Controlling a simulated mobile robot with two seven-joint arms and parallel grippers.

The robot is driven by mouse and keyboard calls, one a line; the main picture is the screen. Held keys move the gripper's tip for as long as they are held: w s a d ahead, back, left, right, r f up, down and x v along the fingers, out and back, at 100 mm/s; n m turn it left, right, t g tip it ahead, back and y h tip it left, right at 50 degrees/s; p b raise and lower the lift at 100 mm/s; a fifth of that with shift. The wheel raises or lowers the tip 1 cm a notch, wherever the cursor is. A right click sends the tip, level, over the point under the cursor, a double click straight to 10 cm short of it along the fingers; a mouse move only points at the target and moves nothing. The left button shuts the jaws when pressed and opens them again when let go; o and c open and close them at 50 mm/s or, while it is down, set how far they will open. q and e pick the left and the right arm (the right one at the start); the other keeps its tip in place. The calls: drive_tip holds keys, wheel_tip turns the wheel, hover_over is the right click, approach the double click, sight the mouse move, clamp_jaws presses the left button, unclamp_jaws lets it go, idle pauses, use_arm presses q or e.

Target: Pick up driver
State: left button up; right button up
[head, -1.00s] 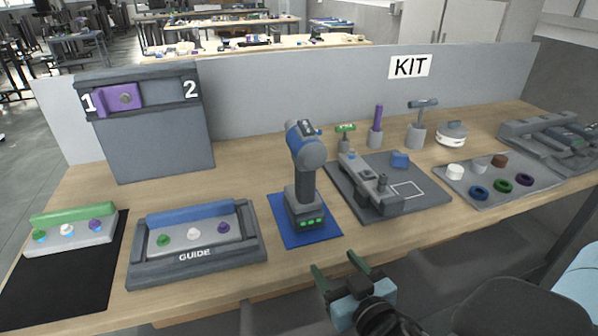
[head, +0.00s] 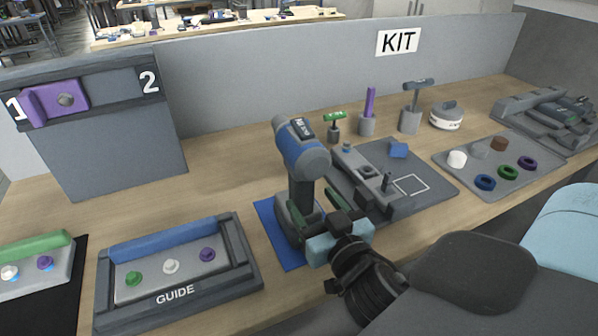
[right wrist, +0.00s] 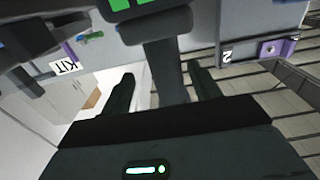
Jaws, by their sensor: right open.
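The driver (head: 303,158) is a blue and grey power tool standing upright on a blue mat (head: 268,224). My right gripper (head: 312,208) is at the driver's lower handle, with its green fingers open on either side of it in the head view. In the right wrist view the driver's grey handle (right wrist: 168,70) rises between the two open fingertips (right wrist: 165,80), and its base with green lights (right wrist: 130,8) shows at the top edge. Part of the driver's base is hidden behind the gripper in the head view. My left gripper is not in view.
A GUIDE tray (head: 178,268) with small knobs lies left of the driver. A grey fixture board (head: 430,185) is close on its right, with upright tools (head: 367,118) behind. A panel (head: 120,140) with a purple block (head: 62,100) stands at the back left.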

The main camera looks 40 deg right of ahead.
drive_tip(key=shift+x, duration=0.85)
drive_tip(key=x, duration=0.3)
drive_tip(key=p+x, duration=0.1)
drive_tip(key=shift+w+a, duration=0.3)
drive_tip(key=shift+a, duration=0.05)
drive_tip(key=shift+w+d, duration=0.15)
drive_tip(key=shift+w, duration=0.2)
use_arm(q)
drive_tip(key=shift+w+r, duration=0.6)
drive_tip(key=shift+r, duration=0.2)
use_arm(e)
drive_tip(key=shift+f, duration=0.1)
clamp_jaws()
